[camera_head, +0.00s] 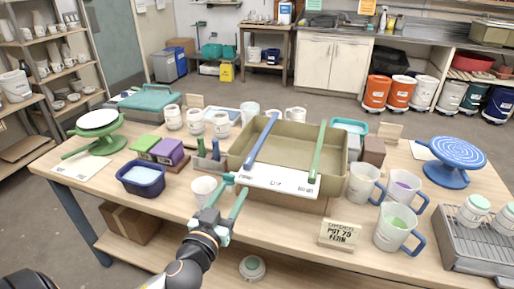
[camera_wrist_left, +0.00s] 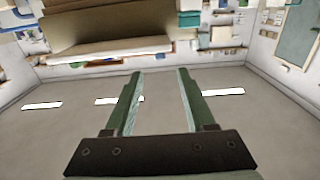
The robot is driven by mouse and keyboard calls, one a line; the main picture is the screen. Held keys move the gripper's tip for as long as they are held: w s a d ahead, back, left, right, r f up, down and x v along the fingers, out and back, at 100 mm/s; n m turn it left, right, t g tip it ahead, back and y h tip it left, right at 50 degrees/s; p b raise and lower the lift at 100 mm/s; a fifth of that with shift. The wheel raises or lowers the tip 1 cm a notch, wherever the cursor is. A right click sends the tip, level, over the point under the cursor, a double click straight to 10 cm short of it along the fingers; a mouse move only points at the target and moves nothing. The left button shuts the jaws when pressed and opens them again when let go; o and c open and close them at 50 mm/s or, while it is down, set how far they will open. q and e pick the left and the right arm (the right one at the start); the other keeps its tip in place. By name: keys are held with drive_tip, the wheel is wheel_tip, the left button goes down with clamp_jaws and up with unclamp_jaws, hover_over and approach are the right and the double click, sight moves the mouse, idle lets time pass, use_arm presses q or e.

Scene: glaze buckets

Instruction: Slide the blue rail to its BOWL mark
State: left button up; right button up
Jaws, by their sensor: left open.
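The blue rail (camera_head: 262,140) lies across the olive tub (camera_head: 288,144) from back to front, left of the green rail (camera_head: 318,150). Its front end meets the white marked strip (camera_head: 277,180) along the tub's front. The strip's lettering is too small to read, so I cannot tell which mark is BOWL. My left gripper (camera_head: 237,184) is open and empty, just in front of the tub's front-left corner and apart from the rail. Its spread fingers also show in the left wrist view (camera_wrist_left: 158,74), with nothing between them. My right gripper is not in view.
A white cup (camera_head: 204,190) stands just left of my left gripper. A dark blue basin (camera_head: 141,178) is further left. A blue-topped turntable (camera_head: 455,156) is at the far right.

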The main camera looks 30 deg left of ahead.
sight(246, 168)
use_arm(q)
drive_tip(key=p+x, duration=0.2)
drive_tip(key=x, duration=1)
clamp_jaws()
idle(0.3)
idle(1.0)
